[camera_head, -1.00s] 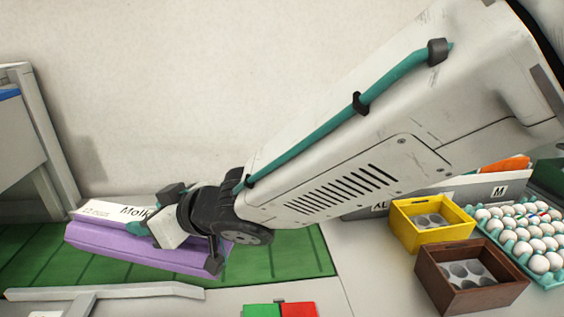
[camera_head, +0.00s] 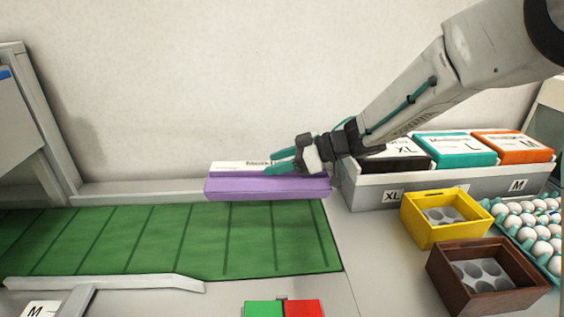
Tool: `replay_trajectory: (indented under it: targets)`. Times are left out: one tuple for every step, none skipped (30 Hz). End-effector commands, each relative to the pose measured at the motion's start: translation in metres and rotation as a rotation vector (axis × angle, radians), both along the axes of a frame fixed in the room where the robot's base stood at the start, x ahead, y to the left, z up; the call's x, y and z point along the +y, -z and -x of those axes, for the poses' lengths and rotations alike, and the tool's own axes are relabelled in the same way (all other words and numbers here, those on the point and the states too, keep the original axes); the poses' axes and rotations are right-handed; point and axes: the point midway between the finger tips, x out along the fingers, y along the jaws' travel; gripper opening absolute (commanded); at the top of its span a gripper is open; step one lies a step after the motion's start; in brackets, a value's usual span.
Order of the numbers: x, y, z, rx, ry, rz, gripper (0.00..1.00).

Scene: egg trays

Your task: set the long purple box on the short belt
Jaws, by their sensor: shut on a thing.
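The long purple box (camera_head: 268,188) has a white printed label on top. It is near the back right end of the green belt (camera_head: 180,242), overlapping the belt's back rail in the picture. I cannot tell whether it touches the belt or is held above it. My gripper (camera_head: 286,164) is shut on the box's top right part, with its teal fingers over the label. The gripper hides part of the label and the box's right end.
A grey rack (camera_head: 372,190) with black, teal and orange boxes stands at the back right. A yellow box (camera_head: 432,233), a brown box (camera_head: 460,295) and an egg tray (camera_head: 516,222) stand before it. A green and red button panel (camera_head: 283,307) is at the front. A rail (camera_head: 110,285) edges the belt.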

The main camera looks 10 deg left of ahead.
Motion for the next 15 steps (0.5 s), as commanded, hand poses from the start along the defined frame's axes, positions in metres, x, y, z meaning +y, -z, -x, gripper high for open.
replay_trajectory:
  targets:
    - [-0.005, 0.000, -0.003, -0.001, -0.002, -0.002, 0.00]
    - [-0.006, 0.001, -0.004, -0.002, -0.004, -0.002, 0.00]
    - [-0.007, 0.002, -0.004, -0.002, -0.006, -0.003, 0.00]
    - [-0.008, 0.003, -0.004, -0.002, -0.008, -0.003, 0.00]
    - [-0.008, 0.005, -0.004, -0.002, -0.008, -0.003, 0.00]
    - [-0.008, 0.007, -0.004, -0.001, -0.009, -0.002, 0.00]
    - [-0.007, 0.009, -0.004, -0.001, -0.009, -0.002, 0.00]
    - [-0.007, 0.011, -0.004, -0.001, -0.009, -0.002, 0.00]
    - [-0.007, 0.014, -0.004, -0.001, -0.009, -0.002, 0.00]
    - [-0.007, 0.016, -0.003, -0.001, -0.009, -0.002, 0.00]
    - [-0.007, 0.019, -0.003, -0.001, -0.009, -0.001, 0.00]
    - [-0.007, 0.022, -0.003, -0.002, -0.008, -0.001, 0.00]
    - [-0.007, 0.025, -0.003, -0.002, -0.008, -0.001, 0.00]
    - [-0.007, 0.028, -0.004, -0.001, -0.008, -0.002, 0.00]
    - [-0.007, 0.032, -0.004, 0.000, -0.008, -0.002, 0.00]
